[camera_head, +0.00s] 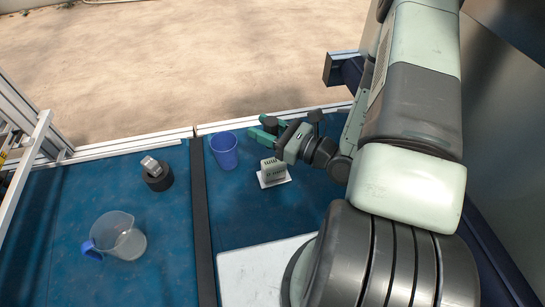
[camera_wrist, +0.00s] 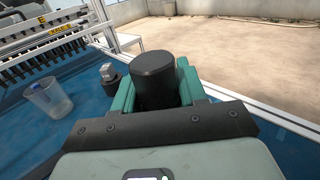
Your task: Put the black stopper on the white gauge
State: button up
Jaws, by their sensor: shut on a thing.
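My gripper (camera_head: 264,127) is shut on the black stopper (camera_wrist: 155,79), a dark cylinder held between the green fingers in the wrist view. In the head view only a dark bit of the stopper (camera_head: 270,128) shows between the fingers. The likely white gauge (camera_head: 273,169) is a small pale block with dark slots on a white square plate, on the blue surface. My gripper is beyond it in the head view, above the surface and apart from it. I cannot make out the gauge in the wrist view.
A blue cup (camera_head: 224,152) stands left of the gauge. Past a black divider (camera_head: 202,220) are a black round base with a grey top (camera_head: 157,176) and a clear jug with a blue handle (camera_head: 118,236). A white board (camera_head: 262,274) lies in front.

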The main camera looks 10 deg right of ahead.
aim_at(281, 165)
jog(key=shift+s+d+r, duration=0.1)
jog(key=shift+s+r, duration=0.15)
jog(key=shift+s, duration=0.35)
jog(key=shift+s+f+t, duration=0.15)
jog(key=shift+s+t, duration=0.1)
jog(key=shift+t, duration=0.05)
jog(key=shift+f, duration=2.2)
jog(key=shift+f, duration=0.1)
jog(key=o, duration=1.1)
jog(key=v, duration=0.4)
jog(key=shift+r, duration=0.2)
